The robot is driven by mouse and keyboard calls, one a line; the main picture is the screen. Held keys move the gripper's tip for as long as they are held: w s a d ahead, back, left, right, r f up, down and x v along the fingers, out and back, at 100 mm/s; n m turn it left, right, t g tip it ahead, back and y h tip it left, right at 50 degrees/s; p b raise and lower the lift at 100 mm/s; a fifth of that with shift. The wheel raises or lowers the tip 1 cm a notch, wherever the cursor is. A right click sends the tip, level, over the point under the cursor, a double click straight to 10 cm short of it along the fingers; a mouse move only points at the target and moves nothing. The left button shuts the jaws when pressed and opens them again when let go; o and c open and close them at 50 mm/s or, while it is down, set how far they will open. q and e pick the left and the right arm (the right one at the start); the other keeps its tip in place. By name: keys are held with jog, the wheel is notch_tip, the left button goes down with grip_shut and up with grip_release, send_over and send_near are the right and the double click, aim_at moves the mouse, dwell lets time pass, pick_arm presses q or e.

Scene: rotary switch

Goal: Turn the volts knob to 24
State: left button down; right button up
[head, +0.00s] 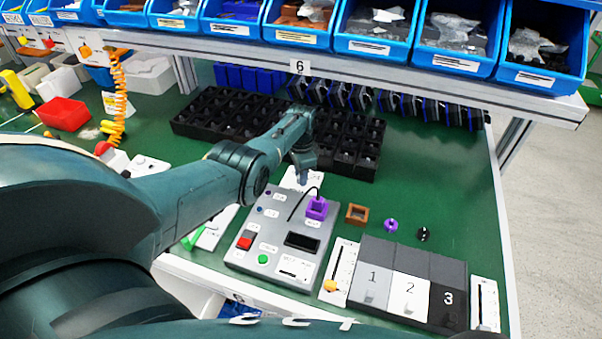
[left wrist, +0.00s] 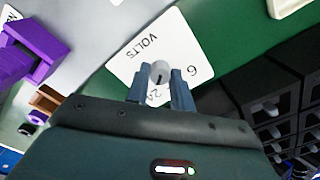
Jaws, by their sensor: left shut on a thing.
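The volts knob (left wrist: 160,70) is a small grey round knob on a white card, the volts label (left wrist: 130,62), which carries the printed word VOLTS and the numbers 6 and, partly covered, 24. My left gripper (left wrist: 162,84) is shut on the knob, one finger on each side. The knob's pointer direction is hard to make out. In the head view, my left gripper (head: 303,172) points down over the volts label (head: 290,182) at the back of the grey control box (head: 330,235); the knob is hidden there. My right gripper is not in view.
A purple part (head: 316,208) stands on the box, with a brown square part (head: 356,213) beside it. Black trays (head: 225,115) lie behind the gripper. Numbered blocks (head: 372,275) stand at the front right.

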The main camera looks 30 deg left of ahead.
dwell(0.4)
pick_arm(q)
jog(key=c, duration=1.2)
grip_release()
jog(key=shift+r, duration=0.15)
jog(key=shift+r+b, duration=0.3)
jog(key=shift+r, duration=0.25)
notch_tip(320, 180, up, 12)
jog(key=shift+f, duration=0.1)
